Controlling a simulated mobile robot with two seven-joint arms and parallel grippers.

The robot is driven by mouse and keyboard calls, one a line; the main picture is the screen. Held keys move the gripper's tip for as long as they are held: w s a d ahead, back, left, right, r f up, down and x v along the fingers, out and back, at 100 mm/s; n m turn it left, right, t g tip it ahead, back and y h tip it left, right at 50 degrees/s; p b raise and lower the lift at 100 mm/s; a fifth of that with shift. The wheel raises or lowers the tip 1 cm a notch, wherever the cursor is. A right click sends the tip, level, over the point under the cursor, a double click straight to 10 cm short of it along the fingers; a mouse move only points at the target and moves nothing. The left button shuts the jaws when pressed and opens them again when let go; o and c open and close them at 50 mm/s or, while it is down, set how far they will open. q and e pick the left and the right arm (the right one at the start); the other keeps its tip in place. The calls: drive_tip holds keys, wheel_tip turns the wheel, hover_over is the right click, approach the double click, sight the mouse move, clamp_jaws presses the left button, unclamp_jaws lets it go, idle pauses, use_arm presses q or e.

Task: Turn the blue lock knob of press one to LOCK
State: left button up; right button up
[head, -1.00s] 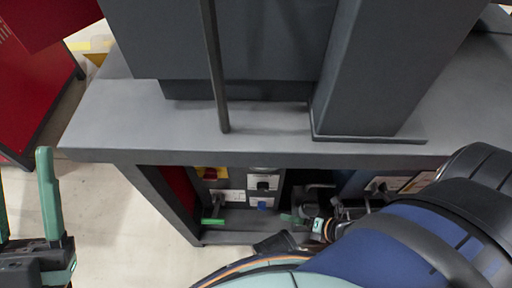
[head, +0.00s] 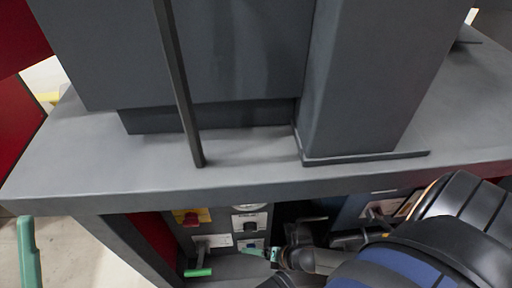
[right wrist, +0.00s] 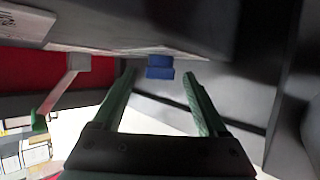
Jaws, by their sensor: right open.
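The blue lock knob (right wrist: 160,68) is on the underside-looking panel in the right wrist view, ahead of my right gripper (right wrist: 158,78). The gripper's two green fingers are apart, one on each side of the knob, with nothing held. I cannot tell whether the fingertips reach past the knob's face. In the head view the blue knob (head: 250,243) shows small below a black knob, and my right gripper (head: 264,254) is close to it, partly hidden by its own arm. The lock labels are too small to read.
The grey press table (head: 110,180) overhangs the panel. A black knob (head: 251,226), a red knob on yellow (head: 192,217) and a green-handled lever (head: 198,272) are near the blue knob. The lever (right wrist: 40,122) also shows left of my right gripper in the wrist view.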

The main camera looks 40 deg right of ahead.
drive_tip(key=shift+w+f, duration=0.1)
drive_tip(key=shift+w, duration=0.05)
clamp_jaws()
idle(0.6)
